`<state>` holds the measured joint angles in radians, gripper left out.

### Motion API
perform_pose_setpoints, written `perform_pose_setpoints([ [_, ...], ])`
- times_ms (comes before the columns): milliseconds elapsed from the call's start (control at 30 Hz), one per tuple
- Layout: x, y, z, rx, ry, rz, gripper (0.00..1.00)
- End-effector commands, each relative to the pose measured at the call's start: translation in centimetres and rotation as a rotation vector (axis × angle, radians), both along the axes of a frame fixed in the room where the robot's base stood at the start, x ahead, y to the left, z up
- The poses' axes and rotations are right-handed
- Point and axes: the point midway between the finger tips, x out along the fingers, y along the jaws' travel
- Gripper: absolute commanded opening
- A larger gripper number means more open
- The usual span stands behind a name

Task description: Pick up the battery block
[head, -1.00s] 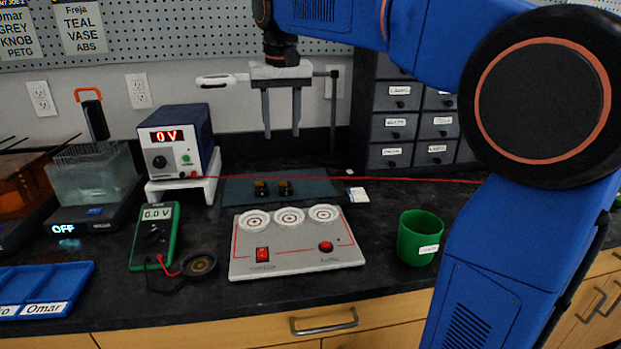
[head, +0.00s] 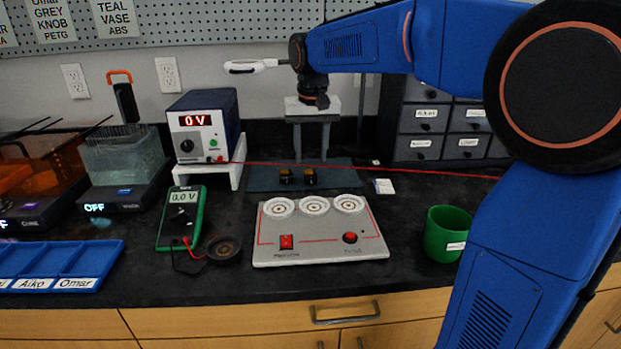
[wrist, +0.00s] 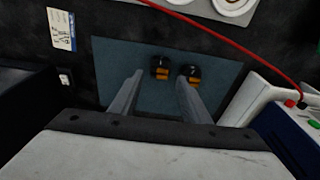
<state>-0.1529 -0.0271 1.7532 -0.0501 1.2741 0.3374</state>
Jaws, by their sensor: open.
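Two small black-and-orange blocks stand side by side on a blue-grey mat (head: 262,181) behind the white panel; I take them to be battery blocks, and I cannot tell which one is meant. In the head view they are the left block (head: 286,176) and the right block (head: 310,177). In the wrist view one block (wrist: 160,68) shows between my fingers' lines and the other (wrist: 190,75) lies just right of it, by the right finger. My gripper (head: 311,158) points down, open and empty, above the mat close over the blocks. Contact is not visible.
The white panel (head: 320,229) with three round cups stands in front of the mat. A power supply (head: 204,125) on a white stand is left of it. A red wire (head: 400,171) runs across behind the panel. A green cup (head: 446,234) is at right.

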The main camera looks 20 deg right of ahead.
Motion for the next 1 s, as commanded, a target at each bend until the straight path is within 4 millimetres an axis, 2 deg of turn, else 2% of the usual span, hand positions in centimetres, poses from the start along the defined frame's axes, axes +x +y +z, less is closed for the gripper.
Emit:
perform_pose_setpoints([
  [133, 0.2, -0.1, -1.0, 0.0, 0.001, 0.0, 0.43],
  [400, 0.8, -0.2, -4.5, 0.0, 0.001, 0.0, 0.43],
  [533, 0.9, -0.2, -5.1, 0.0, 0.0, 0.0, 0.43],
  [767, 0.9, -0.2, -5.2, 0.0, 0.0, 0.0, 0.43],
  [900, 0.9, -0.2, -5.2, 0.0, 0.0, 0.0, 0.1],
  [1000, 0.9, -0.2, -5.2, 0.0, -0.001, 0.0, 0.1],
])
